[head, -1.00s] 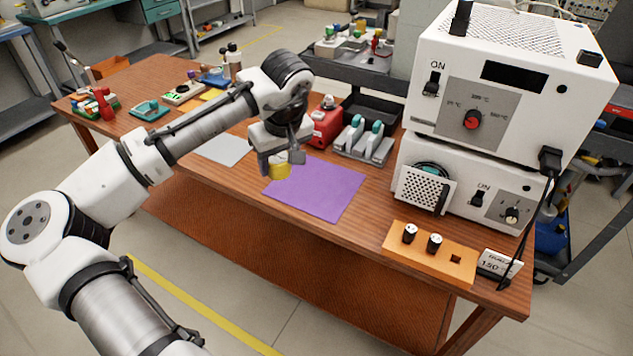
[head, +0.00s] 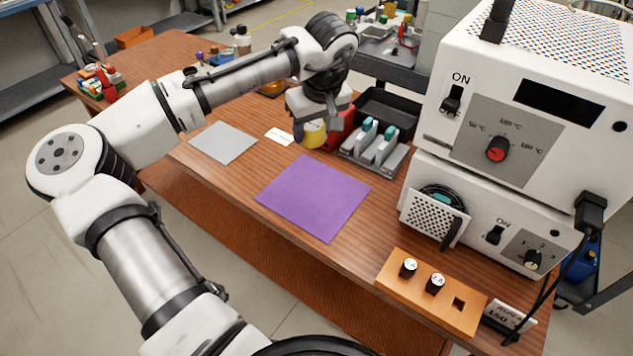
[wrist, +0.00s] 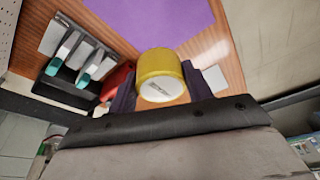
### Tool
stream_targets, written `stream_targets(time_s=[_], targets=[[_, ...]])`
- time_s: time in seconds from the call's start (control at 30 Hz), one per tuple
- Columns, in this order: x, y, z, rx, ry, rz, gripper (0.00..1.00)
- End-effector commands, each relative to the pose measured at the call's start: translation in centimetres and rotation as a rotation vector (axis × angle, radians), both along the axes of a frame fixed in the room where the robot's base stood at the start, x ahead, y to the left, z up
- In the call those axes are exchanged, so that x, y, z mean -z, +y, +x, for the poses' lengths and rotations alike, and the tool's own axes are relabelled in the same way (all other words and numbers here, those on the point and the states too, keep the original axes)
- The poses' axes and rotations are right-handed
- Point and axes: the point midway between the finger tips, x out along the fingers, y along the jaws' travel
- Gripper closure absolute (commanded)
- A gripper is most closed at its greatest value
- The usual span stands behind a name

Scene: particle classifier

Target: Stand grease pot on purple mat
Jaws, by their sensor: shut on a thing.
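The grease pot is a yellow round pot (head: 314,134) with a pale labelled lid. My gripper (head: 318,128) is shut on it and holds it at the back of the table, beyond the far edge of the purple mat. The pot also shows in the wrist view (wrist: 161,76), between the two dark fingers, with its lid towards the camera. The purple mat (head: 313,198) lies flat and bare on the wooden table.
A grey rack with teal-topped tools (head: 375,148) and a red object (head: 340,125) stand close beside my gripper. A grey mat (head: 223,142) lies to the left. White machines (head: 520,120) and an orange block with knobs (head: 430,292) stand to the right.

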Motion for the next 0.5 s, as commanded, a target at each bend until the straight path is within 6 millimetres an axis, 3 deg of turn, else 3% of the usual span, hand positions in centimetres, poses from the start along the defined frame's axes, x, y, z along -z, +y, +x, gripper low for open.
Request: stream_targets(time_s=[0.3, 0.5], targets=[[8.6, 0.0, -0.1, 0.001, 0.003, 0.001, 0.75], [12.0, 0.0, 0.0, 0.001, -0.001, 0.001, 0.75]])
